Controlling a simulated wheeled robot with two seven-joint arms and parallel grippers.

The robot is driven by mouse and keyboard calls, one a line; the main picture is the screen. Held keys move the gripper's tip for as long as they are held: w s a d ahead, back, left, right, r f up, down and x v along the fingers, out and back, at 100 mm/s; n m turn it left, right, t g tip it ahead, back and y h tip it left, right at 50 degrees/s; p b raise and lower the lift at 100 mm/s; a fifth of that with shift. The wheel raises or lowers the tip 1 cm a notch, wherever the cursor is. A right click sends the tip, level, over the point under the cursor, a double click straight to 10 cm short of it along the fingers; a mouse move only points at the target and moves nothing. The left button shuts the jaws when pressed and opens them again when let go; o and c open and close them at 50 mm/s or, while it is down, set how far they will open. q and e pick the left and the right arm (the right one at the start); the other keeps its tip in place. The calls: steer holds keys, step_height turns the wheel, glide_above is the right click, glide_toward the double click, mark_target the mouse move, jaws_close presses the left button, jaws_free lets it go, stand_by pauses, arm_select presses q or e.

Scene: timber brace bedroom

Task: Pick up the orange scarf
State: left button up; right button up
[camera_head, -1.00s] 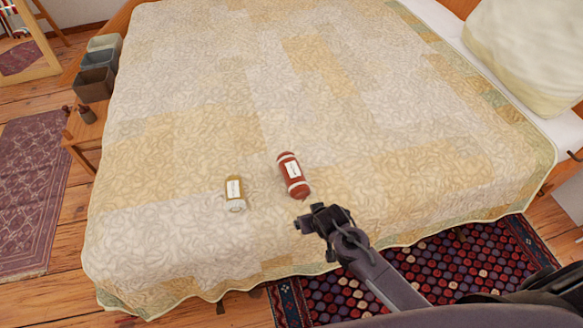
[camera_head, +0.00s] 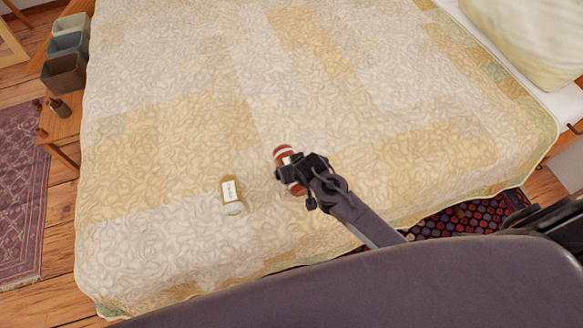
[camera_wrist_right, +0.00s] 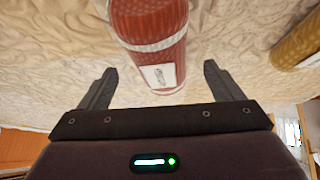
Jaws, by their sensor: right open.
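A red to rust-coloured roll (camera_head: 283,152) with white bands and a white label lies on the bed; no other thing in view looks like an orange scarf. It also shows in the right wrist view (camera_wrist_right: 150,22). My right gripper (camera_head: 291,176) is over the roll's near end and hides much of it in the head view. In the wrist view its open fingers (camera_wrist_right: 159,72) stand one on each side of the roll's near end, with gaps on both sides. Whether they touch it cannot be seen. My left gripper is not in view.
A mustard roll (camera_head: 231,192) with a label lies left of the red one on the quilted bed (camera_head: 180,120). A pillow (camera_head: 530,40) is at the far right. Bins (camera_head: 64,73) and a small brown object (camera_head: 59,108) stand on a wooden bench at the left. The quilt around the rolls is clear.

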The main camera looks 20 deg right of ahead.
mark_target(281, 154)
steer(key=x, duration=0.2)
steer(key=shift+w+f, duration=0.2)
steer(key=shift+f, duration=0.1)
steer(key=shift+w+f, duration=0.2)
steer(key=shift+f, duration=0.2)
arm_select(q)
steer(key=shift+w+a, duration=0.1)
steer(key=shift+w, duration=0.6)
arm_select(e)
steer(key=c, duration=1.2)
steer(key=shift+o, duration=0.2)
